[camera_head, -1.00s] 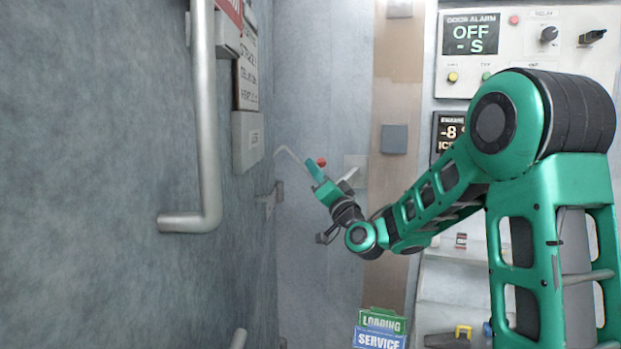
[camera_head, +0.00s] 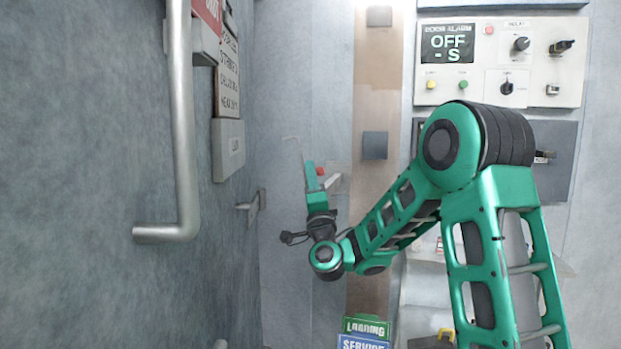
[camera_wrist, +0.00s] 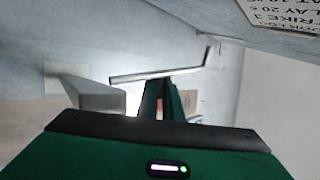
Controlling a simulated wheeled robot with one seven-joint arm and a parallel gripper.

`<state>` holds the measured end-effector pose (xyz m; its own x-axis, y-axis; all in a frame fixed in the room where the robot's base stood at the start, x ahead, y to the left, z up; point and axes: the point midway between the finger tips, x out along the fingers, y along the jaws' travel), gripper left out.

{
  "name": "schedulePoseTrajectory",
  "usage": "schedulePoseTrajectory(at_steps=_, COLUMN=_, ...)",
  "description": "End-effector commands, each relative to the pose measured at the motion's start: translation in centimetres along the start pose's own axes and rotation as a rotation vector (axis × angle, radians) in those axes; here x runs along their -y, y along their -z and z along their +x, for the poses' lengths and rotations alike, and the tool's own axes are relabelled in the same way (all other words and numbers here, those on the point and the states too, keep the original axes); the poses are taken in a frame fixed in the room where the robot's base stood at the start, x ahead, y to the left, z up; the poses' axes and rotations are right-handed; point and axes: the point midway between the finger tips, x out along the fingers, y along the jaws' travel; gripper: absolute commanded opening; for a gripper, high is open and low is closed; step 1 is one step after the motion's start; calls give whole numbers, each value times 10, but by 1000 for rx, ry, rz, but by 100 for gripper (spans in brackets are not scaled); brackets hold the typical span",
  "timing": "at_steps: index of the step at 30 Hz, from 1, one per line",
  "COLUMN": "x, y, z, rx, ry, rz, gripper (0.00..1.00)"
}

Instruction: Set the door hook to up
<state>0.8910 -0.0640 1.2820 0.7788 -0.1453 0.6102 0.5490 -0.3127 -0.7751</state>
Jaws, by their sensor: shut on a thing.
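The door hook (camera_head: 299,158) is a thin grey metal rod with a bent end, beside the brown strip on the wall ahead. In the head view it stands nearly upright, its bent end at the top. In the wrist view the rod (camera_wrist: 190,69) crosses just beyond my fingertips. My green gripper (camera_head: 314,175) is shut on the hook near its lower part; the fingers hide the exact grip. They also show in the wrist view (camera_wrist: 160,98). A small red part (camera_head: 320,171) shows beside the fingers, next to a pale bracket (camera_head: 333,182).
The grey wall or door on the left carries a long handle (camera_head: 183,130), signs and a small metal catch (camera_head: 253,205). A door alarm panel (camera_head: 500,60) is at upper right. A grey block (camera_head: 375,145) sits on the brown strip. Loading and service signs (camera_head: 366,327) are below.

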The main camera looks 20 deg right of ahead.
Motion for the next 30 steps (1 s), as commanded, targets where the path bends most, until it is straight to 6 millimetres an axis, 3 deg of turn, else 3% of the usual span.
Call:
schedulePoseTrajectory(at_steps=11, x=0, y=4, z=1, rx=-10, ry=2, rz=2, gripper=0)
schedulePoseTrajectory(at_steps=14, x=0, y=5, z=1, rx=-11, ry=2, rz=1, gripper=25)
schedulePoseTrajectory(at_steps=30, x=0, y=2, z=-1, rx=-5, ry=0, rz=2, gripper=25)
